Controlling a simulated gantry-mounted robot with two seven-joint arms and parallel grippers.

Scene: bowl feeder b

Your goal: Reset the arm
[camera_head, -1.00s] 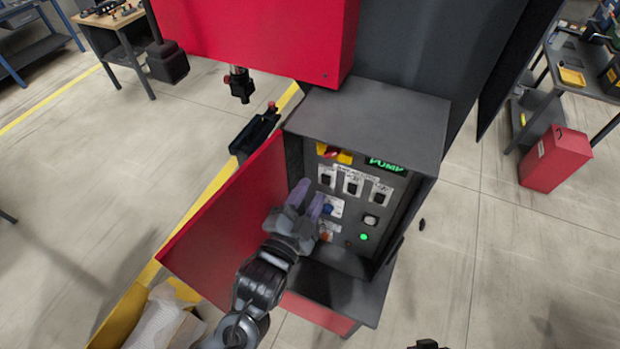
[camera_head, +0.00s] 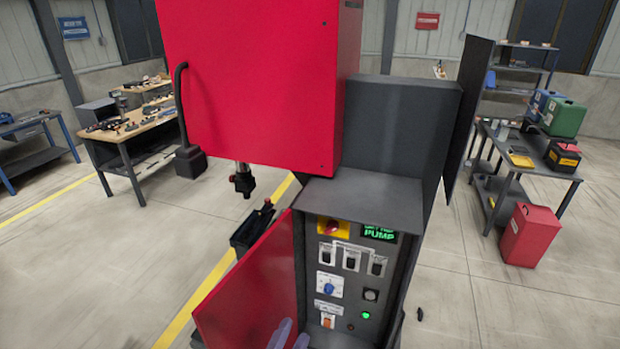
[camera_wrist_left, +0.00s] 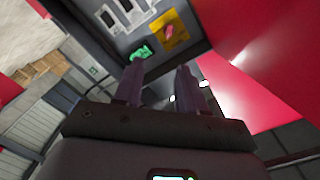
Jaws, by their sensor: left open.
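My left gripper (camera_head: 289,337) shows only its purple fingertips at the bottom edge of the head view, in front of the open control cabinet. In the left wrist view its two fingers (camera_wrist_left: 160,92) stand apart with nothing between them. The control panel (camera_head: 336,262) has several switches, a blue knob (camera_head: 329,286), a lit green light (camera_head: 365,315), an orange switch (camera_head: 327,321) and a green display (camera_head: 380,232) that includes the word PUMP. A red knob on a yellow plate (camera_head: 333,228) sits at the top left. My right gripper is not in view.
The red cabinet door (camera_head: 250,290) stands open to the left of the panel. A large red machine housing (camera_head: 250,80) hangs above. Workbenches (camera_head: 128,135) stand at the back left, and a red container (camera_head: 530,235) stands on the floor at right. Open floor lies on both sides.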

